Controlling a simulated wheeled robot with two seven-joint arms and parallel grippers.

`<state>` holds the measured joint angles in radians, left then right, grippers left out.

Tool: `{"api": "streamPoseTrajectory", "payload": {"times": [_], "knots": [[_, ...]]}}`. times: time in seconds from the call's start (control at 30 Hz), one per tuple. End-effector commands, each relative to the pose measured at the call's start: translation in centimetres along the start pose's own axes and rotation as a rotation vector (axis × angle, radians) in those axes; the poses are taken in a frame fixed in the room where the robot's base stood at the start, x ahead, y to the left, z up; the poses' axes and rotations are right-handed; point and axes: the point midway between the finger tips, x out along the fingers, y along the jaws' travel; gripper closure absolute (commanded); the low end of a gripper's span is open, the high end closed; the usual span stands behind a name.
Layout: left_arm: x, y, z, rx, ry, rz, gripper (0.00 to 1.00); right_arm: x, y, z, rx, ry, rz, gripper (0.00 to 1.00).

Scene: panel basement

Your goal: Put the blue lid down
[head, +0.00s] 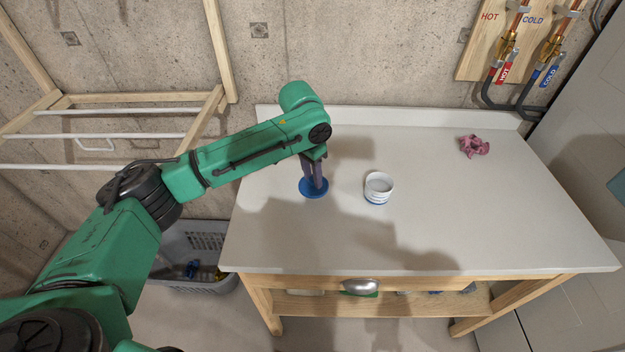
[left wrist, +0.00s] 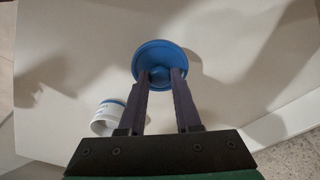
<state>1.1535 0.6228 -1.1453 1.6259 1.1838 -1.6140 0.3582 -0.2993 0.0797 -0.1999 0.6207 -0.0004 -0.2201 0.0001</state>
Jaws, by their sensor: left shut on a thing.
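The blue lid (head: 313,188) is a round disc at the fingertips of my left gripper (head: 317,176), over the left part of the white worktop (head: 440,180). In the left wrist view the blue lid (left wrist: 160,62) sits between the two dark fingers (left wrist: 160,78), which are shut on its middle. I cannot tell whether the lid touches the worktop. A white jar (head: 378,188) with a blue band low on its side stands just right of the lid; it also shows in the left wrist view (left wrist: 107,118). My right gripper is not in view.
A crumpled pink cloth (head: 474,146) lies at the worktop's back right. Hot and cold pipes (head: 530,50) are on the wall behind. A wooden drying rack (head: 110,100) stands left, above a grey basket (head: 195,250). The worktop's middle and right are mostly clear.

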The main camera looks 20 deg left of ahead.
Motion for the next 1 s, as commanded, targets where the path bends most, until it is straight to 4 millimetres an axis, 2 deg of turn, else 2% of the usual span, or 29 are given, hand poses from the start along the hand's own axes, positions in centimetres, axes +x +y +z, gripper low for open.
{"api": "streamPoseTrajectory", "payload": {"times": [0.13, 0.83, 0.87, 0.9, 0.93, 1.0], "knots": [[2.4, 0.0, 0.4, -0.001, -0.002, -0.001, 1.00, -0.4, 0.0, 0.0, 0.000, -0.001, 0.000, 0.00], [3.7, 0.0, 0.6, 0.000, -0.001, 0.000, 1.00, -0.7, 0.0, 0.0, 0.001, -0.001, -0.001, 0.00], [3.7, 0.0, 0.6, 0.000, -0.001, 0.000, 0.64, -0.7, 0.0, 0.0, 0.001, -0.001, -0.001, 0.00], [3.7, 0.0, 0.6, 0.000, -0.001, -0.001, 0.49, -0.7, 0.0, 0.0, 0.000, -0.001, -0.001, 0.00], [3.7, 0.0, 0.6, 0.000, -0.001, -0.001, 0.38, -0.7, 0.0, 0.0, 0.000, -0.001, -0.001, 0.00], [3.7, 0.0, 0.6, 0.000, -0.001, -0.001, 0.38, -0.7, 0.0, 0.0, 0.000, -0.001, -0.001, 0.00]]}}
